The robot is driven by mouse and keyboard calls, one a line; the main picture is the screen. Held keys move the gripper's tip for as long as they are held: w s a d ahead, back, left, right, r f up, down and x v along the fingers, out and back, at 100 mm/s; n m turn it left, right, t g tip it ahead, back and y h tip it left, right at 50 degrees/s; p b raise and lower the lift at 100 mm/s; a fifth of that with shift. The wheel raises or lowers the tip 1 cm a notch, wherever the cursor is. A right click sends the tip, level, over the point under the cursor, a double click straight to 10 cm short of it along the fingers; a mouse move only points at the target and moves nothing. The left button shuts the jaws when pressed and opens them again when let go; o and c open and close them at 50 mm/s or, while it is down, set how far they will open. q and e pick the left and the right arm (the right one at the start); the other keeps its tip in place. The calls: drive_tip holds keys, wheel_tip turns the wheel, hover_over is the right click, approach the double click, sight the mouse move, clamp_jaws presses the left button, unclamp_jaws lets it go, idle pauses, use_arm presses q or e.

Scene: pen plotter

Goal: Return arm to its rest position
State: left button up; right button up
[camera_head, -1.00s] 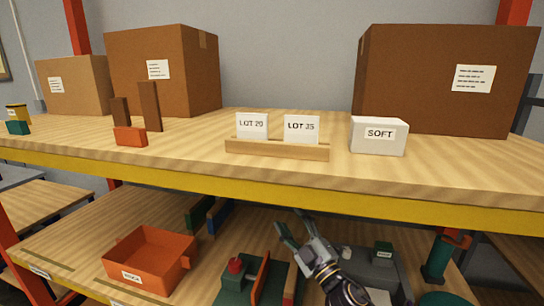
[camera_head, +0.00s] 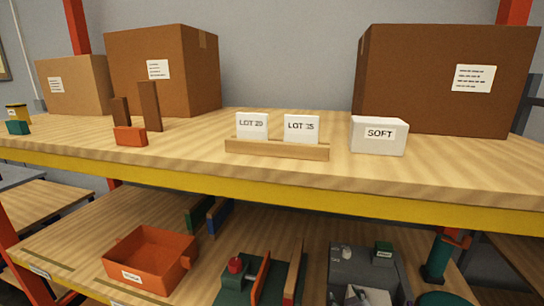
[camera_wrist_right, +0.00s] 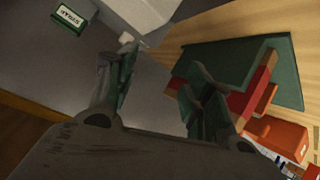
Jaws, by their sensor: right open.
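My right gripper (camera_wrist_right: 160,85) shows in the right wrist view with its two dark green fingers spread apart and nothing between them. Behind the fingers are a grey tray (camera_wrist_right: 60,95) and a green base (camera_wrist_right: 285,75) with red and orange parts. Neither of my arms shows in the head view. There, the green base (camera_head: 232,291) with a red knob (camera_head: 235,265) and an upright orange plate (camera_head: 260,279) is on the lower shelf. The grey tray (camera_head: 345,262) is to its right. My left gripper is not in view.
The lower shelf also holds an orange bin (camera_head: 150,262) at the left and a dark green cylinder (camera_head: 437,261) at the right. The upper shelf's yellow front beam (camera_head: 270,195) runs above them. Cartons (camera_head: 165,70), sign cards (camera_head: 252,127) and a white SOFT box (camera_head: 378,135) stand on top.

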drive_tip(key=s+d+f+m+g+y, duration=0.1)
drive_tip(key=s+f+g, duration=0.35)
drive_tip(key=s, duration=0.45)
drive_tip(key=s+d+f+g, duration=0.1)
drive_tip(key=s+f+g, duration=0.4)
drive_tip(key=s, duration=0.4)
wheel_tip(320, 180, down, 33)
drive_tip(key=s, duration=0.3)
drive_tip(key=s+d+f, duration=0.1)
drive_tip(key=s+f, duration=0.9)
drive_tip(key=s, duration=0.1)
drive_tip(key=s+d+f+g, duration=0.1)
drive_tip(key=s+d+f, duration=0.1)
drive_tip(key=s+f, duration=0.8)
drive_tip(key=shift+s+d, duration=0.3)
drive_tip(key=shift+s, duration=0.25)
drive_tip(key=shift+s, duration=0.1)
